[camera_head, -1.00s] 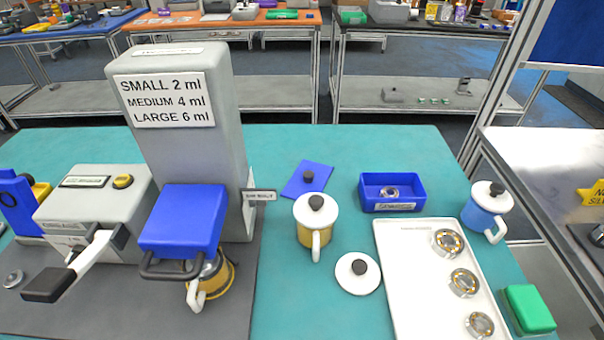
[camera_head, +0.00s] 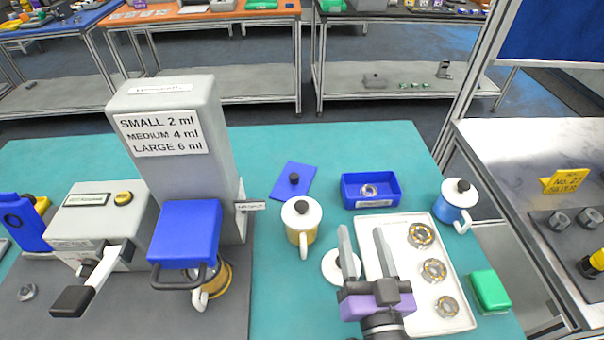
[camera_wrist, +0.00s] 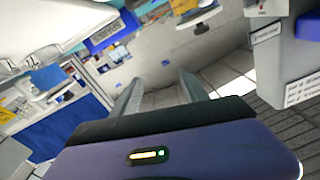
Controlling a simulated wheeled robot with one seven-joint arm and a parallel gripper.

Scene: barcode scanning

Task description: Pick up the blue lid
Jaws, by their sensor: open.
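The blue lid (camera_head: 290,187) is a flat blue square with a black knob. It lies on the teal table behind the yellow mug with a white lid (camera_head: 300,229), with a small gap to the blue box (camera_head: 383,202) on its right. My gripper (camera_head: 363,236) is open and empty, fingers pointing away over the table, in front and to the right of the blue lid. It partly hides a round white lid (camera_head: 330,266) and the white tray. My fingers also show in the wrist view (camera_wrist: 160,88), which looks outward at a tilt; I cannot make out the blue lid there.
A tall grey dispenser (camera_head: 180,165) with a blue front part stands to the left. The white tray (camera_head: 392,224) with metal rings, a blue mug (camera_head: 455,213) and a green block (camera_head: 489,292) are to the right. Bare table lies behind the blue lid.

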